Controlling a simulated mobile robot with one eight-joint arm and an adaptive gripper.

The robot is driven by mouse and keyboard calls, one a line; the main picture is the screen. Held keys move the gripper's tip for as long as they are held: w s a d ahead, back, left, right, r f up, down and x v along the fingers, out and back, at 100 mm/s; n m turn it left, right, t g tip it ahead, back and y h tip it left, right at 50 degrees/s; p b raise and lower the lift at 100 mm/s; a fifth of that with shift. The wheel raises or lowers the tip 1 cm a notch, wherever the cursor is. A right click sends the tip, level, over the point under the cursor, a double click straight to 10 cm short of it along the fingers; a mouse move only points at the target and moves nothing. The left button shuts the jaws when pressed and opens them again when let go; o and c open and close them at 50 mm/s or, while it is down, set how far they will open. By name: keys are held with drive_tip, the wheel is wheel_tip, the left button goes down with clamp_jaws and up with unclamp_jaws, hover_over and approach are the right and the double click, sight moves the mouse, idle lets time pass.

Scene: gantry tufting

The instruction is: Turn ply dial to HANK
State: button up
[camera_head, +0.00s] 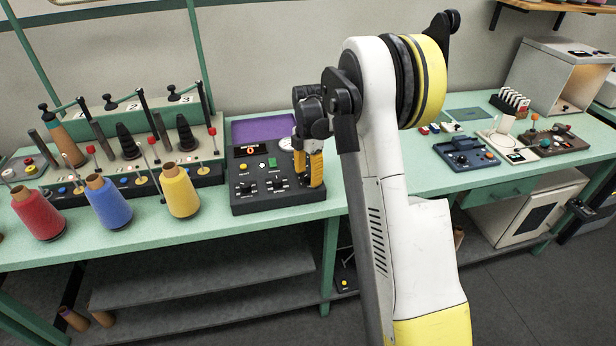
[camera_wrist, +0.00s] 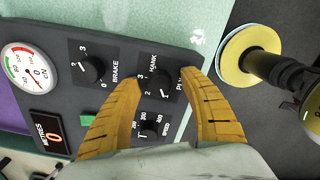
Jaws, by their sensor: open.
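The ply dial (camera_wrist: 157,89) is a black round knob on the dark control panel (camera_wrist: 60,85). HANK is printed beside it, above it in the wrist view; numbers stand around it and the PLY label is partly hidden by a finger. Its pointer is small; a white mark shows on the lower right side of the knob, and I cannot tell its setting surely. My gripper (camera_wrist: 165,82) is open, with one yellow finger on each side of the dial; contact cannot be told. In the head view my gripper (camera_head: 308,165) points down over the panel's right side, hiding the dial.
Beside the dial are the BRAKE knob (camera_wrist: 92,69), the SPEED knob (camera_wrist: 150,128), a round gauge (camera_wrist: 25,72) and a green button (camera_wrist: 87,118). Red, blue and yellow yarn cones (camera_head: 181,195) stand left of the panel. Bare green bench (camera_head: 395,165) lies to its right.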

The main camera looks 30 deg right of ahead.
clamp_jaws()
